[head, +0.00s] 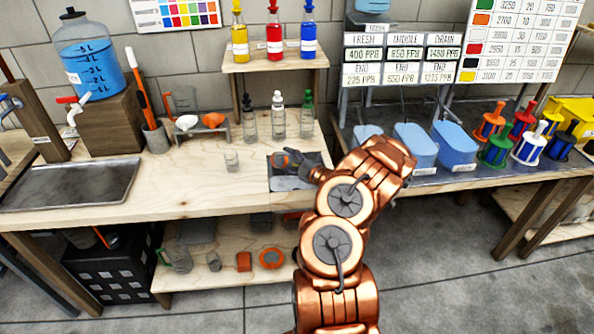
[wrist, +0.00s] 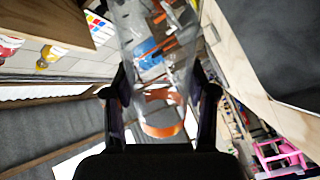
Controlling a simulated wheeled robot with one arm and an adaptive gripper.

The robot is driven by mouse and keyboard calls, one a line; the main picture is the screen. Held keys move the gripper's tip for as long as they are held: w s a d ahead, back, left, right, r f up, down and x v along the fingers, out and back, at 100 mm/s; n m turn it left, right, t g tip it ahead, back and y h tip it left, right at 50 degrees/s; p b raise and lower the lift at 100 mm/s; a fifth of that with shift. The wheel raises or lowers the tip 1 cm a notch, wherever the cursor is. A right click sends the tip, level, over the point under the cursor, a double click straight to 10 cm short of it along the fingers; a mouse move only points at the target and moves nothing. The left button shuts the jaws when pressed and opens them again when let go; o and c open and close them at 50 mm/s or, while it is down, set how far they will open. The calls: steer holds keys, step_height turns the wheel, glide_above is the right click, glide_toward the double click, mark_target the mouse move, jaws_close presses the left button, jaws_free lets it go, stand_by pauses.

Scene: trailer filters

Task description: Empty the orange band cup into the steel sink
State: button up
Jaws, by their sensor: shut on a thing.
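My gripper (head: 297,164) is at the grey square recess (head: 290,183) in the middle bench, near its back part. It is shut on a clear cup with an orange band (head: 281,160). In the wrist view my gripper (wrist: 162,100) has a finger on each side of the clear cup, and its orange band (wrist: 165,130) shows between them. The cup looks tilted; whether anything is left inside cannot be told. A broad, shallow steel sink (head: 70,187) lies at the left of the bench and looks empty.
Several bottles (head: 278,115) stand just behind my gripper, and a small clear cup (head: 231,160) stands to its left. A blue water jug (head: 88,60) with a red tap sits at back left. Blue tubs (head: 415,145) are on the right bench. Bench front between sink and recess is clear.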

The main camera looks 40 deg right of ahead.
steer(key=shift+d+r+m+p, duration=0.45)
steer(key=shift+d+m, duration=0.15)
steer(key=shift+m, duration=0.4)
stand_by(0.7)
stand_by(0.8)
steer(key=a+f+n+b, duration=0.1)
steer(key=a+n+b, duration=0.1)
steer(key=n, duration=0.1)
steer(key=shift+f, duration=0.35)
steer(key=shift+s+a+f+n, duration=0.1)
steer(key=shift+n, duration=0.3)
